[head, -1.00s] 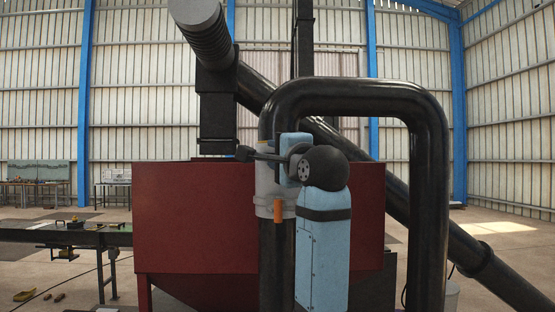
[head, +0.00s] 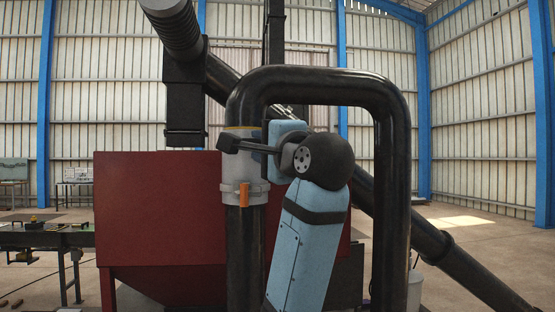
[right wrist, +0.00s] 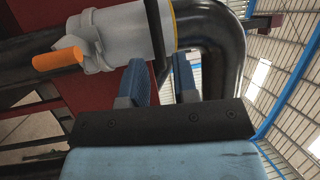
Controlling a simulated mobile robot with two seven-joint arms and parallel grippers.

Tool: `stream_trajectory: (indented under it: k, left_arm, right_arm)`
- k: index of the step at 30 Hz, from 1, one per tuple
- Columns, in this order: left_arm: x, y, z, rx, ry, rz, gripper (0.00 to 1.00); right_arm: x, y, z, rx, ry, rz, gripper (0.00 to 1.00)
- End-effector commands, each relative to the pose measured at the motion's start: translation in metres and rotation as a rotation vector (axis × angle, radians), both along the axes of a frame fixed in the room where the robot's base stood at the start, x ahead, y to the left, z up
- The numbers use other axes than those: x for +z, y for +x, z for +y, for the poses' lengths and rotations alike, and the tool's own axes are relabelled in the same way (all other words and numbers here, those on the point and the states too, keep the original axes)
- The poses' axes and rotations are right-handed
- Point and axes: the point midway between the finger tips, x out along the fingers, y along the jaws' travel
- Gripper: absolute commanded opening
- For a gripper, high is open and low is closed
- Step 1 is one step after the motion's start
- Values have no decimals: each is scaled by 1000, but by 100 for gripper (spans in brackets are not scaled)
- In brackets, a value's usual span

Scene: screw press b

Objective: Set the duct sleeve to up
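The duct sleeve (head: 236,180) is a light grey collar around the left vertical leg of the black bent pipe, with a yellow line at its upper rim. A short orange handle (head: 244,195) sits low on its front. In the right wrist view the sleeve (right wrist: 122,32) and its orange handle (right wrist: 58,59) lie at the upper left. My right gripper (head: 258,137) is beside the sleeve's upper end, partly hidden by a dark bar. In the right wrist view its fingers (right wrist: 158,72) stand apart, near the yellow rim; contact cannot be told. My left gripper does not show.
The black pipe (head: 392,200) bends over and down on the right. A dark red hopper (head: 160,215) stands close behind the sleeve. A slanted black duct (head: 450,250) runs down to the right. A conveyor (head: 40,238) is at the left. Open floor shows at the right.

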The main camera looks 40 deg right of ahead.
Motion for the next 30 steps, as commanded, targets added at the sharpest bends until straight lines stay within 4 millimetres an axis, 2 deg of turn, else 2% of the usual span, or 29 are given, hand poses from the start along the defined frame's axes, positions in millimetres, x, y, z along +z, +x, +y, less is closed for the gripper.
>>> stream_trajectory:
  k: [3, 9, 14, 30]
  left_arm:
    - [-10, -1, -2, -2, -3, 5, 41]
    - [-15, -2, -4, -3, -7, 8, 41]
    - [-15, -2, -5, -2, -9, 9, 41]
    - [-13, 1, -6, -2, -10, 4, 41]
  right_arm:
    - [-6, -24, 3, -1, 0, -4, 27]
    - [-8, -47, 7, -1, 0, -2, 27]
    - [-9, -53, 8, -1, -1, 0, 27]
    - [-9, -52, 7, -1, 0, 0, 27]
